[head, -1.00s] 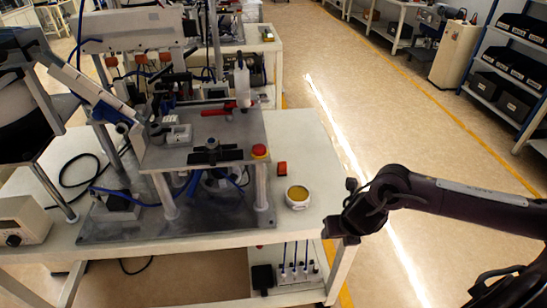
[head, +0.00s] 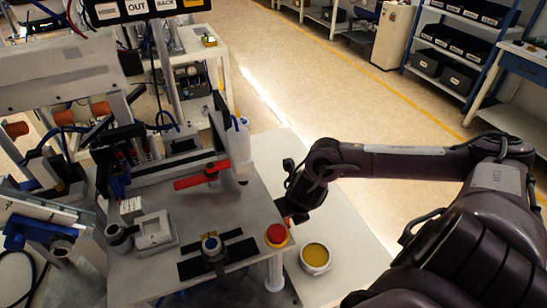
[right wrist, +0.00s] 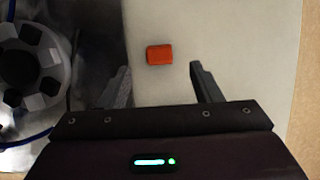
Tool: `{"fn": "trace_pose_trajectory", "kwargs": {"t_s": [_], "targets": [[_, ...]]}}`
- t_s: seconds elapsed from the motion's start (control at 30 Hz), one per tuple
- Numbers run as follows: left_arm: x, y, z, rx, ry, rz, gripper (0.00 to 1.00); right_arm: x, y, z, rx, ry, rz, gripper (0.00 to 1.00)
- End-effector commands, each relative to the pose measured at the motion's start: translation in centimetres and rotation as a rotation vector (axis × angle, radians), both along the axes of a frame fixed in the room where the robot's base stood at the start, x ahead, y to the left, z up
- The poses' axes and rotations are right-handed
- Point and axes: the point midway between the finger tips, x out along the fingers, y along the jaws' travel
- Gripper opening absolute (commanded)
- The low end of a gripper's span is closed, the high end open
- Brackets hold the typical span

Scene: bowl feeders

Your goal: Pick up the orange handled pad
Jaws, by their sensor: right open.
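The orange handled pad (right wrist: 159,54) lies on the pale tabletop in the right wrist view, just beyond and between the fingertips. Only its orange top shows; I cannot make out the pad under it. My right gripper (right wrist: 160,80) is open and empty, one finger on either side of the pad's line. In the head view my right gripper (head: 288,212) is beside the raised plate's right edge, behind the red button, and the pad is mostly or wholly hidden there. My left gripper is not in view.
A round tin with yellow content (head: 316,257) sits nearer. The tabletop (head: 352,250) right of it is clear.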

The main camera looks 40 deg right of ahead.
Motion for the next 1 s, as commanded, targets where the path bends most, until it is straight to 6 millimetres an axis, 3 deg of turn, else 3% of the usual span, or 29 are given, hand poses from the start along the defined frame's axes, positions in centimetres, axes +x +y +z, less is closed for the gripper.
{"fn": "trace_pose_trajectory", "kwargs": {"t_s": [0.13,0.5,0.83,1.0], "targets": [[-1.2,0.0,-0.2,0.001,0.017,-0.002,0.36,0.5,-0.1,-1.6,0.004,0.003,-0.002,0.58],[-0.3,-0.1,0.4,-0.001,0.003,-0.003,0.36,2.3,-0.6,-6.2,0.001,0.002,-0.004,0.58],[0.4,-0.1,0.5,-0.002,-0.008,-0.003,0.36,2.7,-0.8,-7.0,-0.002,0.001,0.0,0.58],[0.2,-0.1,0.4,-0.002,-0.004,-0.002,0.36,2.7,-0.8,-7.0,-0.002,0.001,0.0,0.37]]}}
